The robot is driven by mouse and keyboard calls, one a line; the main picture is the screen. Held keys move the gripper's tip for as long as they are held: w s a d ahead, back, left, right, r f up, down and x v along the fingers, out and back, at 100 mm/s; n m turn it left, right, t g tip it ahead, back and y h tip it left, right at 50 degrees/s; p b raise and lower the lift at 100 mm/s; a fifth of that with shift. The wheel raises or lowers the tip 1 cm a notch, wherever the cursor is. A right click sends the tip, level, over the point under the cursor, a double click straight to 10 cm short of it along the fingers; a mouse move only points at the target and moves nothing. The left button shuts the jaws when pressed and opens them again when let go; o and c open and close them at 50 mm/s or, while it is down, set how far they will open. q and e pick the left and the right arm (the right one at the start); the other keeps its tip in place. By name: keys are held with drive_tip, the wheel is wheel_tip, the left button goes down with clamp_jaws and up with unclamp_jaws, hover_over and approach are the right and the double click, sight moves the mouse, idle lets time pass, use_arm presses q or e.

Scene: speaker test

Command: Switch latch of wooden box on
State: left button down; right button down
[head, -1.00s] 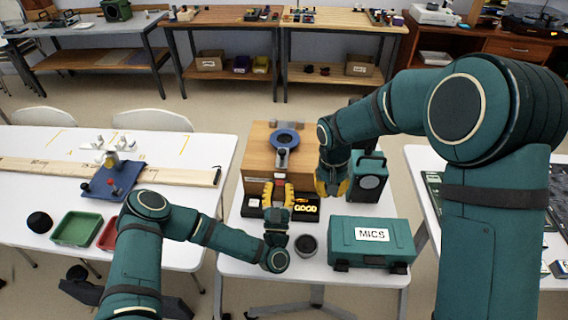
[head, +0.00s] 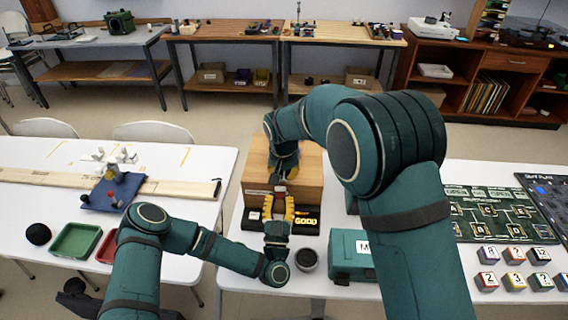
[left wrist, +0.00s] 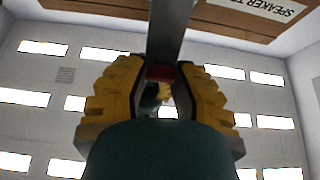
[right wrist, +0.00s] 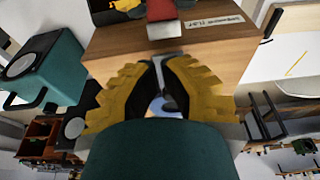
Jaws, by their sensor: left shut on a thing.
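The wooden box (head: 312,178) stands at the back of the white centre table in the head view. A grey latch piece with a red part (head: 280,189) sticks out at its front. My left gripper (head: 279,203) is in front of the box, shut on the grey latch piece (left wrist: 168,35), with a finger on each side. My right gripper (head: 284,160) is over the box top. In the right wrist view its fingertips (right wrist: 161,64) are close together near a grey strip and a bluish ring, and whether they grip anything is unclear. The red and grey latch part (right wrist: 161,18) shows beyond them.
A black panel with a yellow "GOOD" sign (head: 306,221) lies before the box. A dark round cup (head: 306,259) and a teal case (head: 350,247) stand nearer. A teal speaker (right wrist: 48,70) is beside the box. My right arm hides much of the table's right side.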

drive_tip(key=shift+x, duration=1.2)
drive_tip(key=shift+s+f, duration=0.25)
drive_tip(key=shift+s, duration=0.4)
